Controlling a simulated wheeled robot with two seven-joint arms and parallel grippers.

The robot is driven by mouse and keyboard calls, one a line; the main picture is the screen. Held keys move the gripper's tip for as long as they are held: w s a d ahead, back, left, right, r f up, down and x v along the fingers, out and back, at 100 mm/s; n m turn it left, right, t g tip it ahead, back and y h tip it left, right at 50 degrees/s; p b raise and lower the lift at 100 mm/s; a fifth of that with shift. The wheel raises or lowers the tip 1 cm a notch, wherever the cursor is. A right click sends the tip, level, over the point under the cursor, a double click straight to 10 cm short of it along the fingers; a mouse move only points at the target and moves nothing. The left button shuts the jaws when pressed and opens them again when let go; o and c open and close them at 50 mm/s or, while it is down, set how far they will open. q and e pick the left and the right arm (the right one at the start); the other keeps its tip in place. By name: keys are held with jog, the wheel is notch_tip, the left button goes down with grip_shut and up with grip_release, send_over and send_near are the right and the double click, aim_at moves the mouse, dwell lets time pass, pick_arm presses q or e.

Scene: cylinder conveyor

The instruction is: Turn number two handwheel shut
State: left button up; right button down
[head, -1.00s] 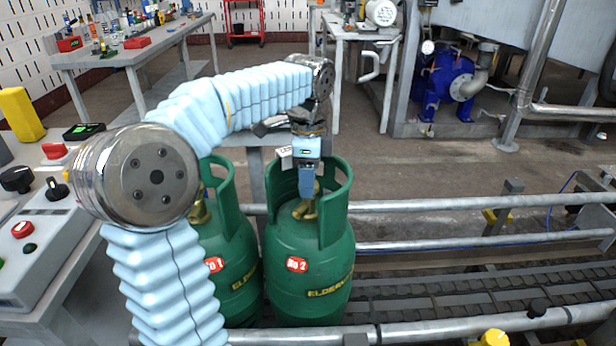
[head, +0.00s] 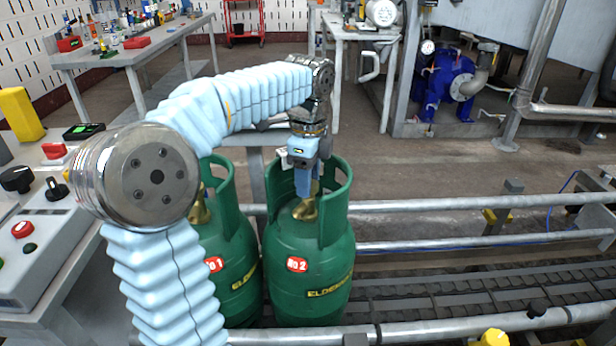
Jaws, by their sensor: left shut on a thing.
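Two green gas cylinders stand upright side by side on the conveyor. The number two cylinder (head: 311,270) has a red NO 2 label; the number one cylinder (head: 232,262) is at its left. My left gripper (head: 303,190) points down inside the collar of number two, shut at the top of its brass valve (head: 305,209). The handwheel itself is hidden by the fingers. My right gripper is not in view.
Conveyor rails (head: 440,205) run along behind and in front of the cylinders. A control box (head: 35,235) with knobs and buttons is at the left. The conveyor right of number two is clear.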

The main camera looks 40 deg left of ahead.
pick_arm(q)
jog(key=o, duration=1.1)
jog(key=shift+c, duration=0.2)
jog(key=shift+r, duration=0.1)
notch_tip(320, 180, up, 14)
jog(key=shift+f, duration=0.2)
